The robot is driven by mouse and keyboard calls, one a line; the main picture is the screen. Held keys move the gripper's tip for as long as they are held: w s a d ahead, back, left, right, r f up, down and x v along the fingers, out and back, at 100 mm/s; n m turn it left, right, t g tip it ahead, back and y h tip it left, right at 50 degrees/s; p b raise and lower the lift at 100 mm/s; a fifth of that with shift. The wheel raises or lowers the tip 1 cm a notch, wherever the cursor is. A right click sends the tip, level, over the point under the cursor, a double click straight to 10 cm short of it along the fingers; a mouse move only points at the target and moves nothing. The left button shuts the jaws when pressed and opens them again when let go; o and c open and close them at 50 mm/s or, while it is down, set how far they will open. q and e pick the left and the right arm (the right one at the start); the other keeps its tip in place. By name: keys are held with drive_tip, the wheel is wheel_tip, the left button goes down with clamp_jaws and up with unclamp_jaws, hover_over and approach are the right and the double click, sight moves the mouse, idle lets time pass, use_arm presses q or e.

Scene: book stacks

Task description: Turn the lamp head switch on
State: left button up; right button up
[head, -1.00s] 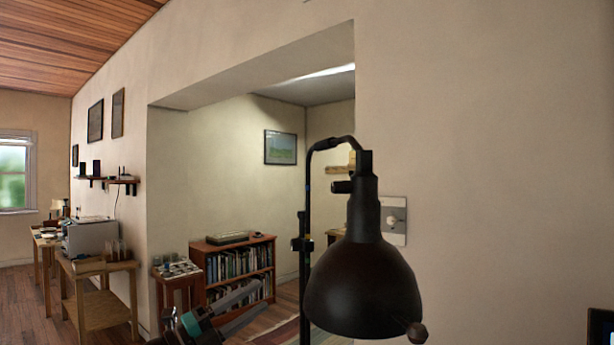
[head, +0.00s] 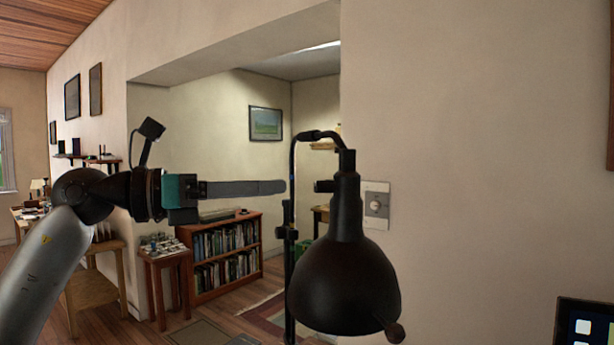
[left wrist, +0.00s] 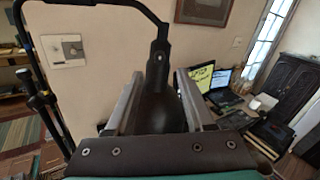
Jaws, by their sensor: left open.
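The black desk lamp's bell-shaped head (head: 345,285) hangs from a thin black bent arm (head: 292,215) in the head view. A short black stub (head: 324,186), which may be the switch, sticks out left from its neck.
A wall plate with a round dial (head: 376,205) is behind the lamp. A low bookcase (head: 228,252) and small wooden table (head: 168,275) stand further back. A dark screen (head: 588,325) is at the lower right. The left wrist view shows laptops (left wrist: 222,78) on a desk.

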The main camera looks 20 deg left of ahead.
sight(315, 187)
use_arm(q)
drive_tip(key=p+x, duration=0.1)
drive_tip(key=x, duration=0.6)
clamp_jaws()
idle(0.3)
